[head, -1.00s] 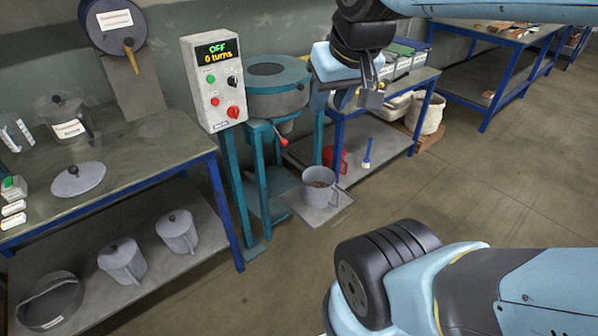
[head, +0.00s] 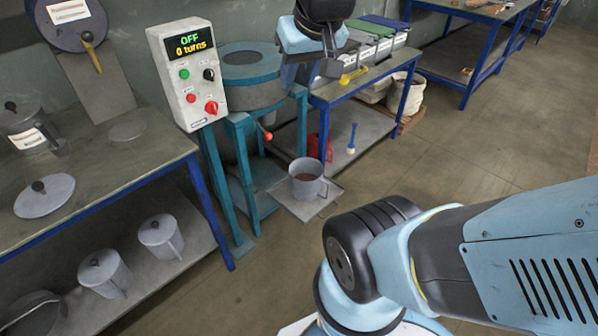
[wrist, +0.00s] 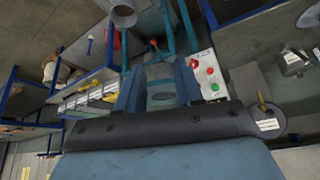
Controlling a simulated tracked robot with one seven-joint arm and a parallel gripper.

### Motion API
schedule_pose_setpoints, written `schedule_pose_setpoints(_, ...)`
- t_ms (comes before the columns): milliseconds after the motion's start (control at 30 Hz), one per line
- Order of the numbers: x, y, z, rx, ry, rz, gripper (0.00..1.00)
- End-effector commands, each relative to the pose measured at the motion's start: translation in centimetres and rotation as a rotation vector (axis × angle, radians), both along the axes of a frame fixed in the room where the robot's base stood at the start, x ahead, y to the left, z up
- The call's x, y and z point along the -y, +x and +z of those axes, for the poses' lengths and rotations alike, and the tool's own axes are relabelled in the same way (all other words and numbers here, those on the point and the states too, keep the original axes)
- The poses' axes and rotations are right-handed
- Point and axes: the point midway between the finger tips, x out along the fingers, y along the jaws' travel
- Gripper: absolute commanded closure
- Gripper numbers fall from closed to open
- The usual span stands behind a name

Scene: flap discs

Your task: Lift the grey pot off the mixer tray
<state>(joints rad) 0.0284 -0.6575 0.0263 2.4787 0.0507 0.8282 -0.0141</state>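The grey pot (head: 309,181) stands upright on the mixer tray (head: 287,200), a flat plate low in front of the teal mixer (head: 250,88). In the wrist view the pot (wrist: 122,12) shows at the top edge.
A control box (head: 187,74) reads OFF, 0 turns. A red-knobbed lever (head: 267,134) sticks out above the pot. A bench with lidded pots (head: 105,272) on its lower shelf is at left. A blue-framed table (head: 375,80) stands behind. The floor at right is clear.

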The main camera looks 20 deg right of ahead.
Motion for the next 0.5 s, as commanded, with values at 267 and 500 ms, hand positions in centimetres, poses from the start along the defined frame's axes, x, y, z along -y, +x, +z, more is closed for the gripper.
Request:
schedule_pose_setpoints(267, 0.2, 8.1, -2.7, -0.006, 0.057, -0.036, 0.64)
schedule_pose_setpoints(500, 1.5, 14.7, -6.3, 0.001, 0.1, -0.091, 0.64)
